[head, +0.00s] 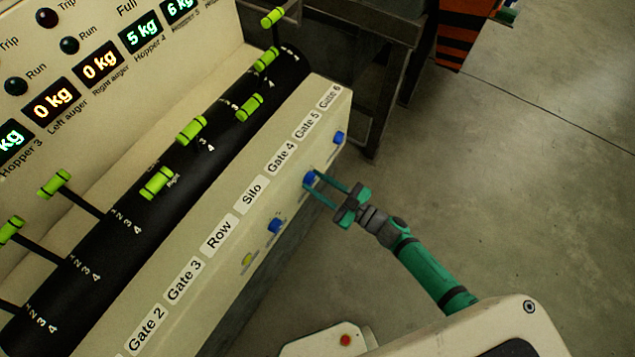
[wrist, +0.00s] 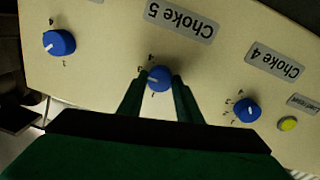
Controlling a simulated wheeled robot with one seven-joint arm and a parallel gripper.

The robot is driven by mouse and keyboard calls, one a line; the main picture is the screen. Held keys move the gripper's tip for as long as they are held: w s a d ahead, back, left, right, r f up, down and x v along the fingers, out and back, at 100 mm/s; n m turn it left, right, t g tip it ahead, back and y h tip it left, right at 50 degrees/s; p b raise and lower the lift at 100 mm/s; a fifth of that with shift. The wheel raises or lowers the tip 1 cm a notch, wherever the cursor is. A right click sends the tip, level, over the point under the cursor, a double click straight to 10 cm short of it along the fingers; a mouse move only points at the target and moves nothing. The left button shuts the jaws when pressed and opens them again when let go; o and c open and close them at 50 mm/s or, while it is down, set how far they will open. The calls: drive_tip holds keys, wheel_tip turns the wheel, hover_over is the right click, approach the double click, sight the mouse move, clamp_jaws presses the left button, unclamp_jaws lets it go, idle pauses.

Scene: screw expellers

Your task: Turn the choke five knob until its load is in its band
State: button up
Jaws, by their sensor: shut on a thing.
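The choke five knob is a round blue knob (wrist: 159,79) with a white pointer line, below the upside-down "Choke 5" label (wrist: 181,20) in the wrist view. In the head view the knob (head: 310,177) sits on the front face of the cream panel. My gripper (wrist: 159,88) has one green finger on each side of the knob and is shut on it. In the head view my gripper (head: 313,183) reaches the panel from the right. The knob's small scale marks are partly hidden by the fingers. I cannot tell which display or band belongs to this knob.
The choke 4 knob (wrist: 247,110) and a yellow button (wrist: 288,124) are on one side, another blue knob (wrist: 59,43) on the other. Lime-handled levers (head: 157,183) and lit kg displays (head: 54,104) are above. Open concrete floor (head: 520,170) lies right.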

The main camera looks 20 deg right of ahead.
drive_tip(key=n, duration=0.8)
drive_tip(key=shift+n+y, duration=0.3)
drive_tip(key=shift+n, duration=0.3)
idle(0.4)
drive_tip(key=o, duration=1)
drive_tip(key=shift+o, duration=0.2)
drive_tip(key=shift+d, duration=0.1)
